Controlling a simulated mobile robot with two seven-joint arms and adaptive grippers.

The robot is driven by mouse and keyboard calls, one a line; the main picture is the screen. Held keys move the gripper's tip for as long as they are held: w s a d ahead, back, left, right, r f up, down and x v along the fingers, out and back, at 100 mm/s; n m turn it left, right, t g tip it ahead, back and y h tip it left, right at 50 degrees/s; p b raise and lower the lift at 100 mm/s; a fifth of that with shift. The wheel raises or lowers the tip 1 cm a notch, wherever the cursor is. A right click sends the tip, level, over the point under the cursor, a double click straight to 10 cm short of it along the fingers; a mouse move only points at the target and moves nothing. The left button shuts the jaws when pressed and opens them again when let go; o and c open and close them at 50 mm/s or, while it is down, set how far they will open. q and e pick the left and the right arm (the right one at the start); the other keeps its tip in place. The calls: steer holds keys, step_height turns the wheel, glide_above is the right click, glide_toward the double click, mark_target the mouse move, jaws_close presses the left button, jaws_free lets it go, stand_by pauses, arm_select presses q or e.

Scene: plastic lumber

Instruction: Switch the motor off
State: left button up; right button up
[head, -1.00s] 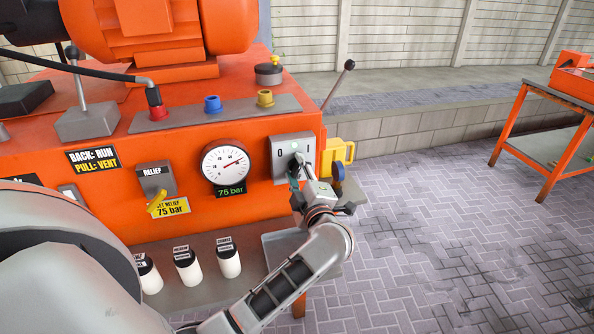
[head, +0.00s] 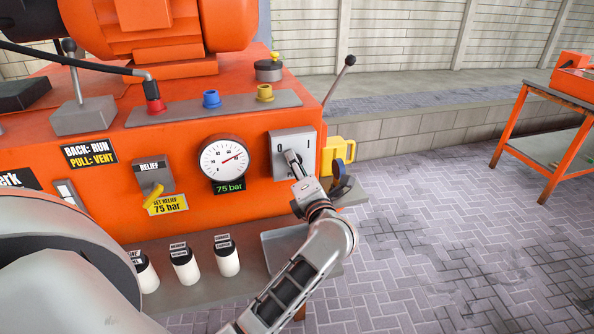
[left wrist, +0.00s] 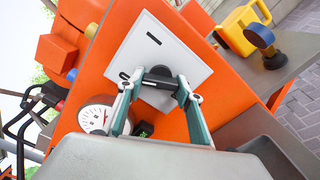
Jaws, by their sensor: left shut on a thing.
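The motor switch is a grey plate (head: 307,142) marked 0 at its left and 1 at its right, on the orange power unit's front. In the left wrist view the white-looking plate (left wrist: 173,52) carries a dark rotary knob (left wrist: 158,75). My left gripper (head: 293,160) is at the plate. In the left wrist view its two fingers (left wrist: 158,92) are shut on the knob, one on each side. The knob lies lengthwise between the fingertips, one end toward the 0 mark. The fingers partly hide the knob in the head view. My right gripper is not in view.
Left of the switch are a pressure gauge (head: 224,160) with a 75 bar display and a yellow relief knob (head: 152,194). White bottles (head: 226,258) stand below. The paved floor right is clear.

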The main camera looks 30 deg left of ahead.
arm_select(q)
steer(key=shift+f+n+b, duration=0.1)
steer(key=shift+n+b, duration=0.3)
steer(key=shift+n, duration=0.5)
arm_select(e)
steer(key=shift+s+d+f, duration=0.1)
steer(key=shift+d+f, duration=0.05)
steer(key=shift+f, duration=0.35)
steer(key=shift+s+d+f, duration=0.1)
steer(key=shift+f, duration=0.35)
arm_select(q)
steer(key=o, duration=1.1)
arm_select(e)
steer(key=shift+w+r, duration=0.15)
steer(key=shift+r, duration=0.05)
arm_select(q)
steer(key=shift+s+d, duration=0.1)
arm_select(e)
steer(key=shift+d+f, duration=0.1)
arm_select(q)
steer(key=v, duration=0.7)
steer(key=shift+s+d, duration=0.1)
